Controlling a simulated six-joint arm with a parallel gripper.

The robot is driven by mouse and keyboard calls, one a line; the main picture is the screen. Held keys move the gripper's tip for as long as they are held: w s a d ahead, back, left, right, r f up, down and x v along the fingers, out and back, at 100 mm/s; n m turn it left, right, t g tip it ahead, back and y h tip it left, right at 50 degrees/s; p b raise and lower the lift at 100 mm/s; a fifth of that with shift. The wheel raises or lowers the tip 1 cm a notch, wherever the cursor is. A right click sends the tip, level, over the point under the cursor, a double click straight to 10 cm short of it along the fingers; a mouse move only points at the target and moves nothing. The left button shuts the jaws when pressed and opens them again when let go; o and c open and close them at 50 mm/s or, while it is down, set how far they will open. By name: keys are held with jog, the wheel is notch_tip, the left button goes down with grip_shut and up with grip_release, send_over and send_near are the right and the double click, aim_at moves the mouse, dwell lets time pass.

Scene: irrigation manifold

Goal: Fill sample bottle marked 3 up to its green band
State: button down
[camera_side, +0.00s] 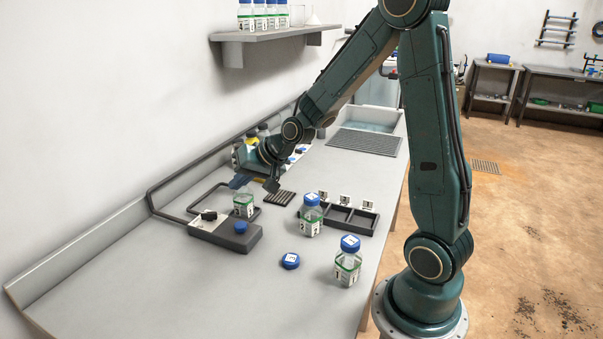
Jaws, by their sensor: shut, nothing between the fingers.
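Three sample bottles with green bands and white labels stand on the bench. An uncapped bottle (243,206) stands upright behind a grey box with a blue knob (240,228). A blue-capped bottle (311,221) stands at the left end of a dark rack (362,224). Another blue-capped bottle (347,268) stands nearer the front. A loose blue cap (290,261) lies on the bench. The label numbers are too small to read surely, so I cannot tell which is 3. My gripper (272,186) is shut and empty, pointing down just right of the uncapped bottle. My arm partly hides the manifold (241,158) behind it.
A small dark slatted grate (279,198) lies below my gripper. A dark pipe loop (160,211) runs along the left side. Tags (345,200) stand behind the rack. A sink (372,118) lies at the back. The front left bench is clear.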

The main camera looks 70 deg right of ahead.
jog(key=shift+f, duration=0.1)
send_near(236, 224)
jog(key=shift+w+a+f, duration=0.1)
jog(key=shift+w+f, duration=0.35)
jog(key=shift+w, duration=0.35)
jog(key=shift+w+a+f, duration=0.1)
jog(key=shift+w+f, duration=0.3)
jog(key=shift+w, duration=0.4)
jog(key=shift+w+a+f, duration=0.1)
jog(key=shift+w+f, duration=0.35)
jog(key=shift+w, duration=0.35)
jog(key=shift+f, duration=1)
dwell(4.1)
